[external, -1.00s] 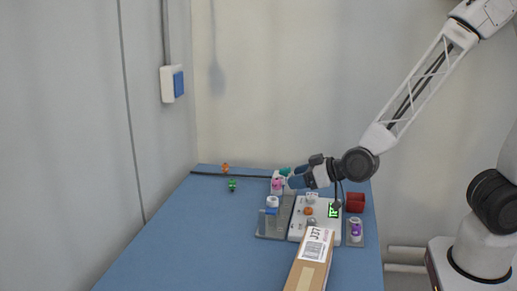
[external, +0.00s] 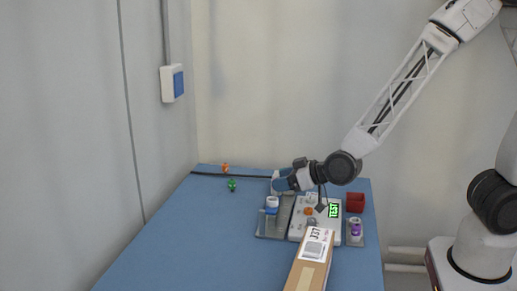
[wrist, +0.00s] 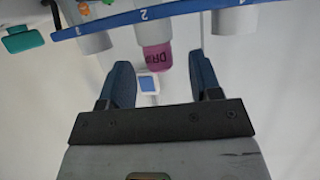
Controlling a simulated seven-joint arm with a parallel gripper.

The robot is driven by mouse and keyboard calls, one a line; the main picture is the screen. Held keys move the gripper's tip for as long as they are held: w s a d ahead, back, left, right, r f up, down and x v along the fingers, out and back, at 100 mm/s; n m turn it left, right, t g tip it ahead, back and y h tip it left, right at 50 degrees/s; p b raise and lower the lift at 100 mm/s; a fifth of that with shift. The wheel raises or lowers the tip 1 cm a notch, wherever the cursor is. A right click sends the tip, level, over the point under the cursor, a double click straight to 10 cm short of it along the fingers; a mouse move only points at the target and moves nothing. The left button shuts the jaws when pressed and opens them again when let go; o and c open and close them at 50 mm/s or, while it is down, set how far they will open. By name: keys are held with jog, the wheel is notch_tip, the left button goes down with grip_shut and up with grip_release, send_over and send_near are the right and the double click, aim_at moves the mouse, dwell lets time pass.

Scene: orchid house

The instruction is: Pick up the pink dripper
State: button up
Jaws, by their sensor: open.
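The pink dripper (wrist: 157,58), with dark lettering on it, shows in the wrist view between the fingers of my gripper (wrist: 160,66). Its far end joins a grey cylinder (wrist: 152,32) at a blue numbered strip (wrist: 180,8). My gripper is open, with a finger on either side of the dripper and visible gaps between; the dripper is not held. In the external view my gripper (external: 281,181) is over the back of the blue table, and the dripper is hidden behind it.
A white device with a lit screen (external: 334,210) and a grey tray (external: 268,234) stand close by. A red container (external: 355,202) and a purple item (external: 355,230) are to the right. A long cardboard box (external: 305,274) lies in front. The table's left side (external: 180,250) is clear.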

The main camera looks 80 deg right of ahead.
jog(key=shift+w+f, duration=0.15)
jog(key=shift+w, duration=0.15)
dwell(0.4)
jog(key=c, duration=1)
jog(key=shift+r, duration=0.7)
jog(key=s+r, duration=0.1)
jog(key=s, duration=0.7)
jog(key=s+d+r, duration=0.1)
jog(key=s+r, duration=0.1)
jog(key=s, duration=0.6)
jog(key=shift+r, duration=0.3)
